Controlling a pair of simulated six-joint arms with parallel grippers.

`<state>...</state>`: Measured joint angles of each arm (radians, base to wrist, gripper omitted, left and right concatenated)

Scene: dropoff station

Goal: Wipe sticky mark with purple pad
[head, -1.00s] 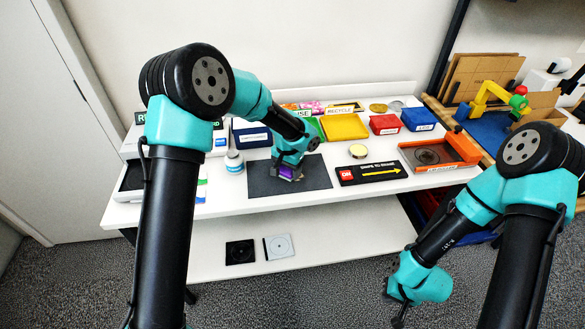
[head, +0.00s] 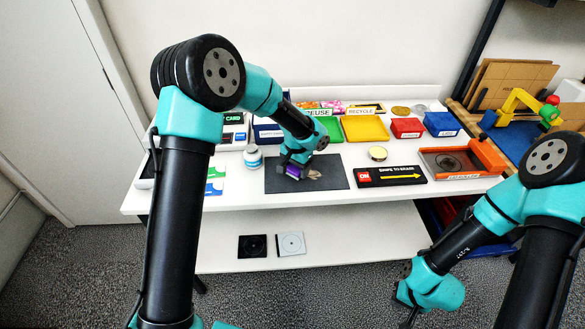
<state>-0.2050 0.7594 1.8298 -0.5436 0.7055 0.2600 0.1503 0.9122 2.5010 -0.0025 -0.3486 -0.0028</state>
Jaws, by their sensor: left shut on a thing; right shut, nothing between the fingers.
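The purple pad (head: 292,171) is in my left gripper (head: 290,168), which is shut on it, low over the dark grey mat (head: 335,178) on the white table. A tan, brownish patch (head: 315,175), which may be the sticky mark, shows on the mat just right of the pad. The gripper covers part of the mat, and I cannot tell whether the pad touches the surface. My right gripper (head: 408,310) is low in front of the table at the right, away from the mat, and shut with nothing in it.
A black swipe-to-erase board (head: 390,183) lies right of the mat, with a round tin (head: 378,153) behind it. An orange tray (head: 483,154) is farther right. A white bottle (head: 253,157) stands left of the mat. Green (head: 330,128), yellow (head: 364,129) and red (head: 406,127) trays line the back.

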